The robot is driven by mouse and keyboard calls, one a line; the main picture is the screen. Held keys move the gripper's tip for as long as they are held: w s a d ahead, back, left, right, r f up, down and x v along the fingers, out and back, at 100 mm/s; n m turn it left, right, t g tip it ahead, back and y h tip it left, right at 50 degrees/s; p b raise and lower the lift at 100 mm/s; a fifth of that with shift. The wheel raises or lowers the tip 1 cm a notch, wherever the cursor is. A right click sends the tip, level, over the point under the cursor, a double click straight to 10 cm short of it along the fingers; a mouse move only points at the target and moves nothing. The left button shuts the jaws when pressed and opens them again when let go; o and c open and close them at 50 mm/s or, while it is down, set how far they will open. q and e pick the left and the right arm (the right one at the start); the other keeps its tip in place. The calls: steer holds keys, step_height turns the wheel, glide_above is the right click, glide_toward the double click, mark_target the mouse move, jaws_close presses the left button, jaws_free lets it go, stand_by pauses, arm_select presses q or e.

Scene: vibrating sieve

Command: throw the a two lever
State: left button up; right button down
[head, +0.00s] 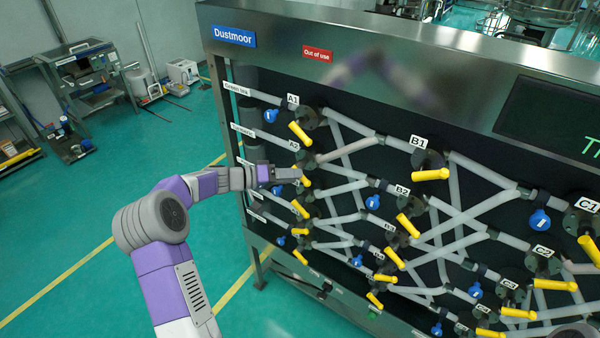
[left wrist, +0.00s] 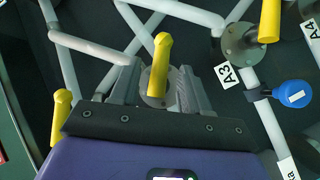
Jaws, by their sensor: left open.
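The A2 lever is a yellow handle (head: 304,180) on a dark round hub, below the A2 label (head: 294,146) on the black panel. My left gripper (head: 293,175) is at this handle in the head view and partly covers it. In the left wrist view, a yellow handle (left wrist: 159,62) stands between the two spread fingers of my left gripper (left wrist: 158,78). The fingers are open, with a gap visible on at least one side of the handle. Its hub is partly hidden behind the fingers. My right gripper is not in view.
The A1 lever (head: 300,132) sits just above, and the A3 label (left wrist: 225,74) and its lever (left wrist: 269,20) are beside the gripper. Blue tags (left wrist: 293,94) and grey pipes surround the levers. A red "Out of use" sign (head: 318,54) is on the top frame.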

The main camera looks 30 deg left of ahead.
arm_select(q)
steer(key=shift+p+x, duration=0.3)
steer(key=shift+x, duration=1.35)
steer(key=shift+c, duration=0.3)
jaws_close()
